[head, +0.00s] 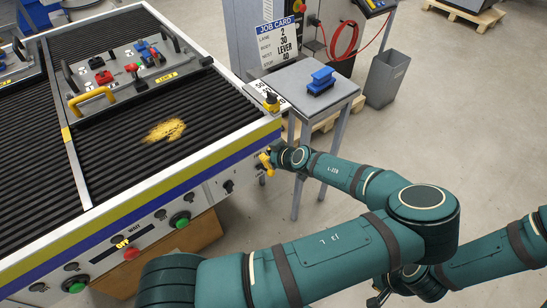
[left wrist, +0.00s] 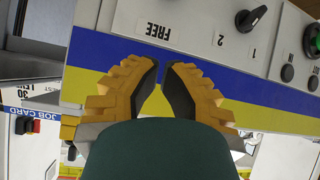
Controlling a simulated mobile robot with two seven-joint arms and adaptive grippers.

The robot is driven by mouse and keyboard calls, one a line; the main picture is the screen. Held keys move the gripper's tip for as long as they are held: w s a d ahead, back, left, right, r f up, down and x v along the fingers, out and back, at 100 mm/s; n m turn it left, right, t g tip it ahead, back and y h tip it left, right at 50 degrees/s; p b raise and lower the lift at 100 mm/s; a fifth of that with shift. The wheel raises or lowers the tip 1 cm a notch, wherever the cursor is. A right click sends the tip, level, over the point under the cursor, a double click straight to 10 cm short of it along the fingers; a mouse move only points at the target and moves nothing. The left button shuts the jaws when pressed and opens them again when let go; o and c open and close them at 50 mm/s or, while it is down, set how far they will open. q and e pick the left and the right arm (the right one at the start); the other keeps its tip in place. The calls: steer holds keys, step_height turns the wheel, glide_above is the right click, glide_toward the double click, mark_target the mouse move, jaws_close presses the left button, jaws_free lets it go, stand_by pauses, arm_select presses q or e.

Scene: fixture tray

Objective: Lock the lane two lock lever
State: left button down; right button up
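My left gripper (head: 265,162) is at the right end of the conveyor's front panel, beside the printed markings. In the left wrist view its two yellow fingers with dark pads (left wrist: 162,68) show a narrow gap with only the blue and yellow stripe behind it. The word FREE (left wrist: 165,31) and the digits 2 and 1 are printed on the panel beyond the fingertips. I cannot make out the lock lever; the fingers hide part of the panel. My right arm is at the lower right; its gripper (head: 378,298) is dark, partly cut off and unclear.
A black selector knob (left wrist: 250,18) is beside the digits. A fixture tray (head: 112,92) with coloured parts sits on the rollers. A yellow and black piece (head: 271,102) stands at the conveyor corner. A side table (head: 340,92) holds a blue block (head: 321,80). The job card (head: 282,42) reads lane 2.

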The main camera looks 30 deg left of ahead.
mark_target(256, 153)
arm_select(q)
steer(key=x, duration=0.6)
steer(key=shift+b, duration=0.35)
steer(key=shift+s+d+f, duration=0.1)
steer(key=shift+d+f, duration=0.25)
steer(key=shift+d, duration=0.25)
steer(key=shift+s+d+f, duration=0.1)
steer(key=shift+d+f, duration=0.3)
steer(key=shift+d, duration=0.2)
steer(key=shift+s+d+f, duration=0.1)
steer(key=shift+d+f, duration=0.2)
steer(key=shift+d, duration=0.15)
steer(key=shift+s, duration=0.1)
